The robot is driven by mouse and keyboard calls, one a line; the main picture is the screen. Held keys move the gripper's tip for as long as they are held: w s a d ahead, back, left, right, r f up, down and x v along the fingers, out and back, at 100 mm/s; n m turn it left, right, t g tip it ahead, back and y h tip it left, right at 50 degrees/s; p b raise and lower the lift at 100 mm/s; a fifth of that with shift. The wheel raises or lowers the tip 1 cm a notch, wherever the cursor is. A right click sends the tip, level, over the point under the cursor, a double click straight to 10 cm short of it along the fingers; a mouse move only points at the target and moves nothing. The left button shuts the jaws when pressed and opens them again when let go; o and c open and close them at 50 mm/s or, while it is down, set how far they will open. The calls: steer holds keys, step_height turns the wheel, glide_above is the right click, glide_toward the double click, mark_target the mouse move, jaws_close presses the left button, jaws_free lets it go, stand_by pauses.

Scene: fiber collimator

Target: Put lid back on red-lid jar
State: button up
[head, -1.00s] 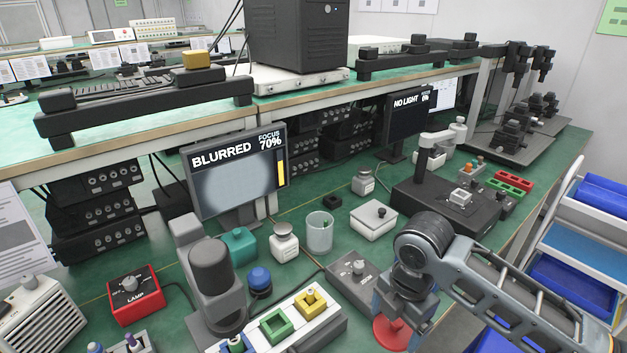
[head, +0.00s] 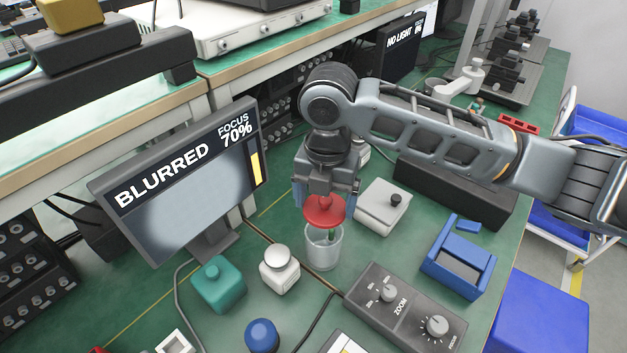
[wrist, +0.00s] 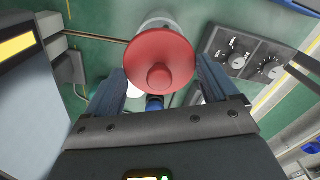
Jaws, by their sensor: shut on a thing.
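The red lid (head: 326,213), a round disc with a knob, is held by my gripper (head: 326,195), which points down. The lid is over the mouth of the clear glass jar (head: 322,252) on the green bench. In the head view it overlaps the jar's rim; whether it touches is unclear. In the wrist view the lid (wrist: 160,55) faces me, knob towards the camera, between the fingers (wrist: 160,80). It hides most of the jar (wrist: 158,20).
A white box with a black knob (head: 383,207) stands close right of the jar. A white-capped bottle (head: 280,270) and a teal bottle (head: 219,285) stand to its left. The zoom control box (head: 405,308) lies in front, a blue holder (head: 458,258) at right. The BLURRED monitor (head: 180,180) is at left.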

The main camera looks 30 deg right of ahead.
steer(key=shift+f+b, duration=2.35)
steer(key=shift+f, duration=0.8)
stand_by(0.5)
steer(key=o, duration=0.8)
steer(key=shift+r+p, duration=2.85)
steer(key=shift+r, duration=0.6)
steer(key=shift+c, duration=0.3)
